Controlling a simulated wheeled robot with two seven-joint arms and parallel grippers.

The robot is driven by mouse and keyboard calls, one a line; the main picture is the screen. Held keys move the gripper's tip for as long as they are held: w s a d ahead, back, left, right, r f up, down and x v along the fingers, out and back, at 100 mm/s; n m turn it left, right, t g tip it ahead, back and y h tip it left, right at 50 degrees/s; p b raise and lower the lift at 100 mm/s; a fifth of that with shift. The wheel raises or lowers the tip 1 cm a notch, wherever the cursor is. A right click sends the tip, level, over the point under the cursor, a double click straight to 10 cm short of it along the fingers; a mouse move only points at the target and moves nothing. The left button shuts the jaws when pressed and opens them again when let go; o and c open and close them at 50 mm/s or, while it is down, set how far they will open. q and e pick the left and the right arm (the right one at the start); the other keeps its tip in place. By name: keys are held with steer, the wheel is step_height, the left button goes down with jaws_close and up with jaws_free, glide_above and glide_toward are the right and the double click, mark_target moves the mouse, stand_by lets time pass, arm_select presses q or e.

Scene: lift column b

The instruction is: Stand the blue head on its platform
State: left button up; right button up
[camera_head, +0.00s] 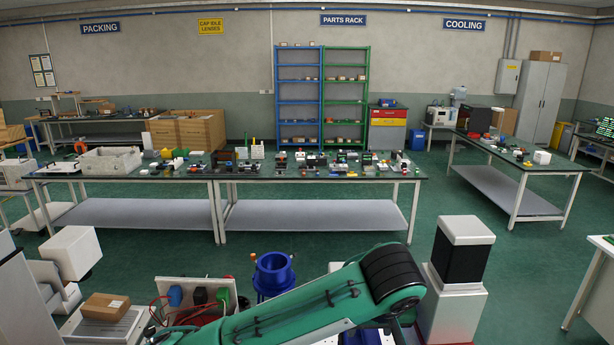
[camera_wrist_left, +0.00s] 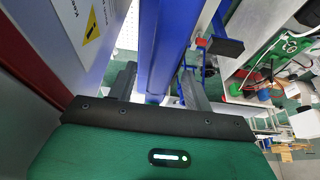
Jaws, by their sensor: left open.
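A blue round, hollow-topped piece (camera_head: 273,270), which may be the blue head, stands upright beyond my green left arm in the head view. Its lower part is hidden by the arm, and I cannot make out its platform. In the left wrist view, a long blue upright part (camera_wrist_left: 162,40) shows between the two dark fingers of my left gripper (camera_wrist_left: 160,72). The fingers are apart, one on each side of it. I cannot tell whether they touch it or whether it is the same blue piece. My right gripper is not in view.
A panel with coloured blocks and red wires (camera_head: 168,284) stands left of the blue piece. A brown box (camera_head: 105,307) lies further left. A white-and-black block (camera_head: 465,250) stands to the right. A long cluttered bench (camera_head: 258,178) is behind, with open green floor before it.

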arm_select(q)
steer(key=b+v, duration=0.1)
steer(key=v, duration=0.9)
steer(key=shift+r, duration=0.35)
steer(key=shift+s, duration=0.15)
steer(key=shift+s+f, duration=0.1)
